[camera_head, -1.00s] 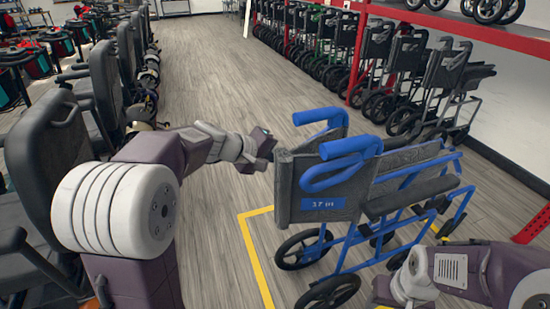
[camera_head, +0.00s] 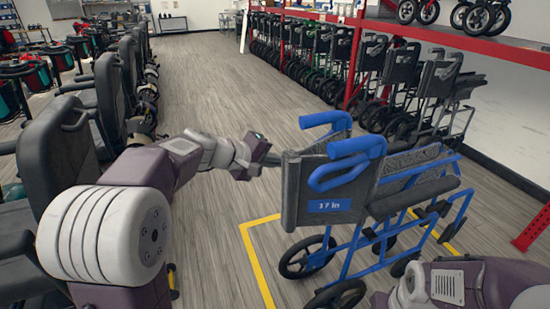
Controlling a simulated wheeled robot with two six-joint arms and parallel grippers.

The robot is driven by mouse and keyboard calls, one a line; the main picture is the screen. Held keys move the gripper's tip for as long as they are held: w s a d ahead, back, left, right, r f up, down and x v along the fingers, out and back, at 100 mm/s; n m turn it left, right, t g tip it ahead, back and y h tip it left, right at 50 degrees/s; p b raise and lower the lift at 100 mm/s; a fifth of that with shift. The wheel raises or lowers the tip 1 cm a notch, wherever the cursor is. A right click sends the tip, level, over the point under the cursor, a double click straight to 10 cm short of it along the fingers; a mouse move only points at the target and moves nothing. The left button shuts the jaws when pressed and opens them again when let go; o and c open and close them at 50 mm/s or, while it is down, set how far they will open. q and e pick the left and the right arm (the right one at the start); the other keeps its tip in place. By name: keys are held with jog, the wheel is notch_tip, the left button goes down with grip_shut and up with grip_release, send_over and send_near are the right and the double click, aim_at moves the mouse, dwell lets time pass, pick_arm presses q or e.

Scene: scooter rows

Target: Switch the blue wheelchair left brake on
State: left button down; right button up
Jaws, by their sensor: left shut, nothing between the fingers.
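The blue wheelchair (camera_head: 330,190) stands inside a yellow floor marking, with its grey backrest, blue push handles and "17 in" label towards me. Its left brake cannot be made out; the backrest and frame hide that area. My left gripper (camera_head: 272,159) is at the left edge of the backrest, near its top, and looks very close to it. Its fingertips are small and partly lost against the dark backrest; it appears shut with nothing held. My right arm shows at the lower right, but its gripper cannot be seen.
A row of black scooter seats (camera_head: 62,165) runs along the left. Folded wheelchairs (camera_head: 385,75) stand under a red shelf (camera_head: 480,42) at the right. Yellow tape (camera_head: 254,260) marks the floor. The wooden aisle (camera_head: 205,85) ahead is clear.

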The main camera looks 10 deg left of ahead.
pick_arm(q)
jog(key=p+v, duration=0.2)
jog(key=v, duration=0.7)
jog(key=shift+r, duration=0.35)
